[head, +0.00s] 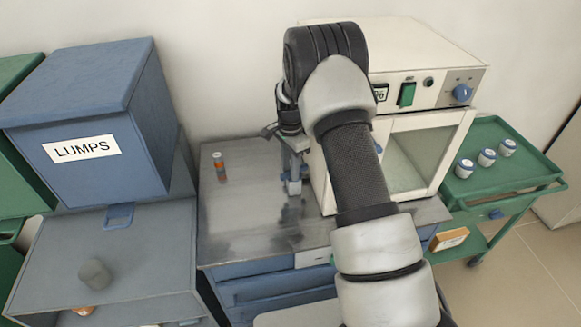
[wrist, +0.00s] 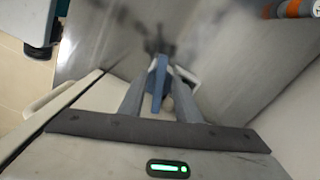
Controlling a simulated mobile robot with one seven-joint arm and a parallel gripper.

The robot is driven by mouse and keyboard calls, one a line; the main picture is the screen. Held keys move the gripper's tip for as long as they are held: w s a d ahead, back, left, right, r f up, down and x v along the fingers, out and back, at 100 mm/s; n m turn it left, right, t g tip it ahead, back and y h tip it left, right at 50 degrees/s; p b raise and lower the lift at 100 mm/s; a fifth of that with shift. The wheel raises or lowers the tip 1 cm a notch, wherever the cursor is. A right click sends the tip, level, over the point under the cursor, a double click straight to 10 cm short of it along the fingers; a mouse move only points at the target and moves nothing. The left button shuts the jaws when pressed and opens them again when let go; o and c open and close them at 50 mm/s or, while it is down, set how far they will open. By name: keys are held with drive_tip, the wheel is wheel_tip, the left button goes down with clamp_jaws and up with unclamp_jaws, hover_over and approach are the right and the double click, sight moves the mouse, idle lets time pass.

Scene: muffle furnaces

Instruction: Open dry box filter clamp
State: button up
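A white cabinet (head: 400,95) with a clear-windowed door, a green switch and a blue knob stands on the metal bench; I take it for the dry box. My gripper (head: 292,186) points down over the bench beside the cabinet's left side. In the wrist view, my gripper (wrist: 167,72) has its two grey fingers apart. A narrow blue piece (wrist: 158,84), which may be the clamp's lever, shows between them, close to the left finger. A small white part (wrist: 188,78) is by the right fingertip. I cannot tell whether the fingers touch the blue piece. My arm hides part of the cabinet.
The metal bench (head: 240,225) is mostly clear. A small orange-and-grey bottle (head: 219,166) stands at its back left. A blue LUMPS bin (head: 85,125) is further left. A green cart (head: 500,180) with several small jars stands at the right.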

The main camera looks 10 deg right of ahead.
clamp_jaws()
drive_tip(key=shift+w+f+m+b, duration=0.2)
drive_tip(key=shift+m+b, duration=0.5)
drive_tip(key=shift+m, duration=0.3)
drive_tip(key=m, duration=0.2)
drive_tip(key=shift+r+m, duration=0.15)
drive_tip(key=shift+m, duration=0.15)
unclamp_jaws()
wheel_tip(320, 180, up, 18)
drive_tip(key=shift+f+b, duration=0.25)
drive_tip(key=shift+b, duration=0.05)
